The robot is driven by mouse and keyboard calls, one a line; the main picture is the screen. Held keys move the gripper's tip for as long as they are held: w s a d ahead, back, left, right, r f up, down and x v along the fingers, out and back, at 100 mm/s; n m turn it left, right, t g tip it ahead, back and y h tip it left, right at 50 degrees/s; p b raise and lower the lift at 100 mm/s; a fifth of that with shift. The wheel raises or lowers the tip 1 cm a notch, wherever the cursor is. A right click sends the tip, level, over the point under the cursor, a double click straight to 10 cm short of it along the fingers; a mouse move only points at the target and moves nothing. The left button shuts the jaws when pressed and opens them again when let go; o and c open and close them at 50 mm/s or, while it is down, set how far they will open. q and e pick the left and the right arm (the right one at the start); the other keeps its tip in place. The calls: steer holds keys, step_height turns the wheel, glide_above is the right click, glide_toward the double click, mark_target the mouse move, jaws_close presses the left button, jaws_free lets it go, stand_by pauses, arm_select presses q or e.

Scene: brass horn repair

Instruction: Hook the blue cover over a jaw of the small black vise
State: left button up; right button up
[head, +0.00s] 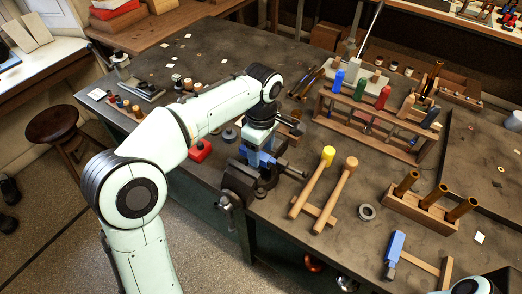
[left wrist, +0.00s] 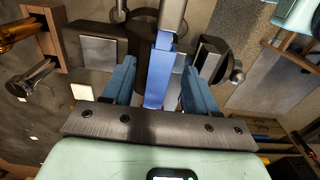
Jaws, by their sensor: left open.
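The small black vise (head: 240,180) is fixed at the front edge of the bench; it also shows behind my fingers in the left wrist view (left wrist: 153,62). My left gripper (head: 259,160) points down just above the vise. In the left wrist view its two blue-grey fingers (left wrist: 160,90) are open and spread apart. The blue cover (left wrist: 157,82) sits between them, with a gap on each side, at the vise. I cannot tell from these views how fully it hooks over the jaw. My right gripper is not in view.
Two mallets (head: 327,156) lie on a wooden rest just right of the vise. A red block (head: 200,150) lies left of it. A wooden tool rack (head: 370,127) stands behind, and a blue-headed tool (head: 395,247) lies on a wooden stand at the right.

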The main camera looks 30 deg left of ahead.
arm_select(q)
step_height(320, 180, up, 12)
steer(key=p, duration=0.3)
steer(key=shift+r, duration=0.15)
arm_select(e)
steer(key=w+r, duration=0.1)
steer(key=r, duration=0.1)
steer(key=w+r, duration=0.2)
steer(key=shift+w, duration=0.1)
